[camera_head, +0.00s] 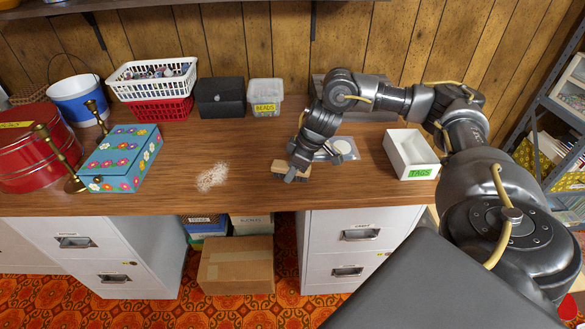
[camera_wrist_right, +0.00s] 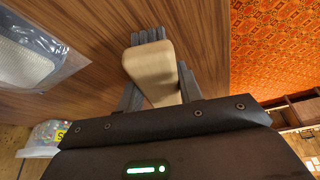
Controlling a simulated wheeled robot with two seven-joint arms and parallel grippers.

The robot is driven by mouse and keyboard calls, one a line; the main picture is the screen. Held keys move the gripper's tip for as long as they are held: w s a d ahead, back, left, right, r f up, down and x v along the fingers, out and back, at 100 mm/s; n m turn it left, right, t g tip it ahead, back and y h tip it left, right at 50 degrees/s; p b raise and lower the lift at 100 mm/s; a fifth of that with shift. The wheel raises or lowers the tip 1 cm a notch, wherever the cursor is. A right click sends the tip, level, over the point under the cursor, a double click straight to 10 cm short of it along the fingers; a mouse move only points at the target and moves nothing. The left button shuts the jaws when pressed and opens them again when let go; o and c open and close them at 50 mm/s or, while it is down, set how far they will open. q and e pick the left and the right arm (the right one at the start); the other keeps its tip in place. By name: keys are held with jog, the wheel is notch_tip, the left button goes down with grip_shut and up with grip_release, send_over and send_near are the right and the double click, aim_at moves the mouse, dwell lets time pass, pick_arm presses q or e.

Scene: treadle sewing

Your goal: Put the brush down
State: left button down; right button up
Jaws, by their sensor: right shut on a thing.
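My right gripper (camera_head: 292,174) is over the front part of the wooden desk (camera_head: 240,148), right of its middle. It is shut on the brush (camera_head: 278,166), a small block of pale wood. In the right wrist view the brush's smooth wooden back (camera_wrist_right: 150,70) sits between the two dark fingers of my right gripper (camera_wrist_right: 161,88). Its bristles are hidden. The brush is at or just above the desk top; I cannot tell whether it touches. My left gripper is out of view.
White powder (camera_head: 212,177) lies left of the brush. A clear bag with a pale item (camera_head: 345,147) and the white TAGS box (camera_head: 410,153) are to the right. A floral box (camera_head: 120,157), baskets (camera_head: 153,82) and a BEADS tub (camera_head: 265,95) stand left and behind. The desk's front edge is close.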

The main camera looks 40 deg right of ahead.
jog(key=shift+f, duration=0.15)
jog(key=shift+f, duration=0.4)
jog(key=shift+s, duration=0.1)
